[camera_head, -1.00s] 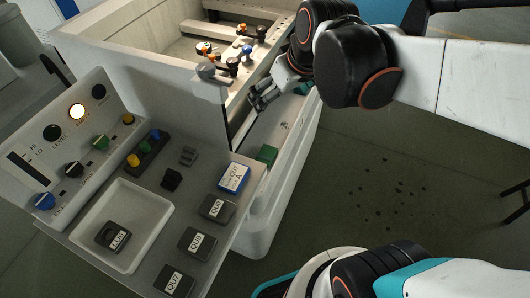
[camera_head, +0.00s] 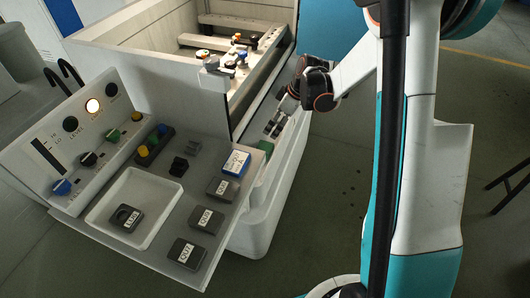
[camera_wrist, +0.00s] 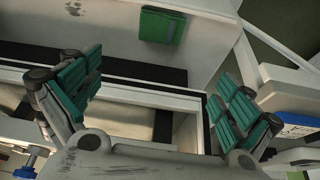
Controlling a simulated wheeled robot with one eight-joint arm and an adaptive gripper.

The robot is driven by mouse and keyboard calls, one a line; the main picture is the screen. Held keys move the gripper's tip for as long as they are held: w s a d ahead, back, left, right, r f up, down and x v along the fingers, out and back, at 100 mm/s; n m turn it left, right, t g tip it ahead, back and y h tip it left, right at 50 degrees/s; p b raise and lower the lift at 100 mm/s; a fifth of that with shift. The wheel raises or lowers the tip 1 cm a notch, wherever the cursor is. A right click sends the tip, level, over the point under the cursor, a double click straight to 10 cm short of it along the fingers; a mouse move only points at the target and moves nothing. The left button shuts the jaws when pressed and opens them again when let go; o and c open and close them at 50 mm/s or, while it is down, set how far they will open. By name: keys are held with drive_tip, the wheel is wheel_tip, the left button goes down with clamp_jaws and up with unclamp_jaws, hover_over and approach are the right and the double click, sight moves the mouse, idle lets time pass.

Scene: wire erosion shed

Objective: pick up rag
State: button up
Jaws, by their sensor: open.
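The rag (camera_wrist: 162,26) is a small green folded piece lying on the pale ledge, at the top middle of the wrist view. A green patch in the head view (camera_head: 266,147), beside the right edge of the control panel, appears to be the same rag. My gripper (camera_wrist: 158,78) is open, its green-padded fingers wide apart with nothing between them. The rag lies beyond the fingertips, apart from them. In the head view my gripper (camera_head: 275,124) hangs over the ledge, just above the green patch in the picture.
The sloping control panel (camera_head: 228,213) carries a white tray (camera_head: 101,211), dark labelled blocks and a blue-and-white box (camera_head: 236,163). The open machine tank (camera_head: 150,62) stands behind, its wall close to my gripper. The floor at right is mostly clear.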

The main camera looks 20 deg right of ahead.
wheel_tip(320, 180, down, 2)
drive_tip(key=b, duration=0.3)
hover_over(264, 148)
drive_tip(key=s+d, duration=0.2)
drive_tip(key=shift+n, duration=0.3)
drive_tip(key=f, duration=0.8)
drive_tip(key=shift+w+a+f, duration=0.1)
drive_tip(key=shift+a+f, duration=0.1)
drive_tip(key=shift+f, duration=0.2)
drive_tip(key=b+x, duration=0.1)
drive_tip(key=x, duration=0.4)
drive_tip(key=shift+w+b, duration=0.15)
drive_tip(key=shift+b, duration=0.25)
drive_tip(key=shift+c, duration=0.5)
drive_tip(key=shift+r, duration=0.1)
drive_tip(key=c, duration=0.9)
